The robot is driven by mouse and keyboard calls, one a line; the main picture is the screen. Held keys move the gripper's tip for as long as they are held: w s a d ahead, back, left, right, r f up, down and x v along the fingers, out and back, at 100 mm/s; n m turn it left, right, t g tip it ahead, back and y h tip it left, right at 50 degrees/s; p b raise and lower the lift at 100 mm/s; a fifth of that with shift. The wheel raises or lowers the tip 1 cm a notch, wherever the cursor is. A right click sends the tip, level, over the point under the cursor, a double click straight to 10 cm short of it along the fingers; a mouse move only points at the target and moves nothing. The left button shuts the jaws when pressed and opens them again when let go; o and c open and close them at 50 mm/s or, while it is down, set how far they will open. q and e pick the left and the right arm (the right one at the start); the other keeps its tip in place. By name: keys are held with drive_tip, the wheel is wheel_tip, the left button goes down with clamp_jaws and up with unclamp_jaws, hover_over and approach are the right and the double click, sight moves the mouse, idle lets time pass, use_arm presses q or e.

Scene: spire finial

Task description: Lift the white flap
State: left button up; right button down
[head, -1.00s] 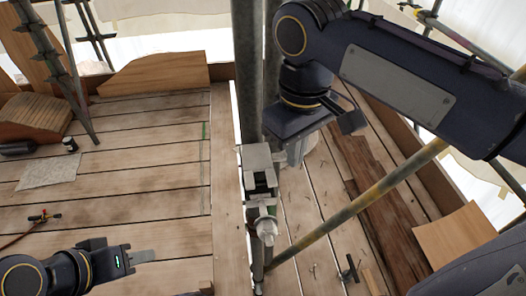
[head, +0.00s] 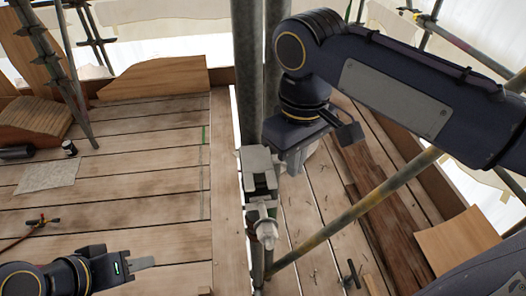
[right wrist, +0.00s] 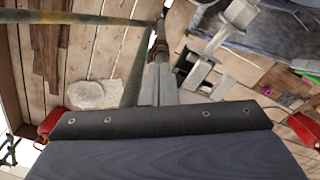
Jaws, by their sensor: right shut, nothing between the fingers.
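A pale grey-white clamp-like fitting (head: 257,160) sits against an upright pole in the head view, with a flat plate at its top and a whitish knob (head: 266,231) at its lower end. The plate may be the white flap; I cannot tell for sure. The fitting also shows in the right wrist view (right wrist: 196,78). My right gripper (head: 292,162) is just right of the fitting, pointing down, partly hidden by its own wrist. Its fingers (right wrist: 159,86) look shut and empty. My left gripper (head: 141,264) is low at the left, away from the fitting; its finger gap is not clear.
Steel poles (head: 246,75) rise behind the fitting. A diagonal pole (head: 350,212) crosses the right side, below my right arm. A grey cloth (head: 48,176) and a small dark cylinder (head: 69,148) lie on the planks at left. The plank floor (head: 150,190) left of the fitting is mostly clear.

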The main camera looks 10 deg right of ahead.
use_arm(q)
drive_tip(key=shift+r, duration=0.15)
use_arm(e)
drive_tip(key=shift+w, duration=0.15)
use_arm(q)
drive_tip(key=shift+s+r+p, duration=0.15)
drive_tip(key=shift+r+p, duration=0.5)
drive_tip(key=shift+p, duration=0.1)
use_arm(e)
drive_tip(key=shift+w+r, duration=0.2)
drive_tip(key=shift+w, duration=0.7)
use_arm(q)
drive_tip(key=shift+s, duration=0.1)
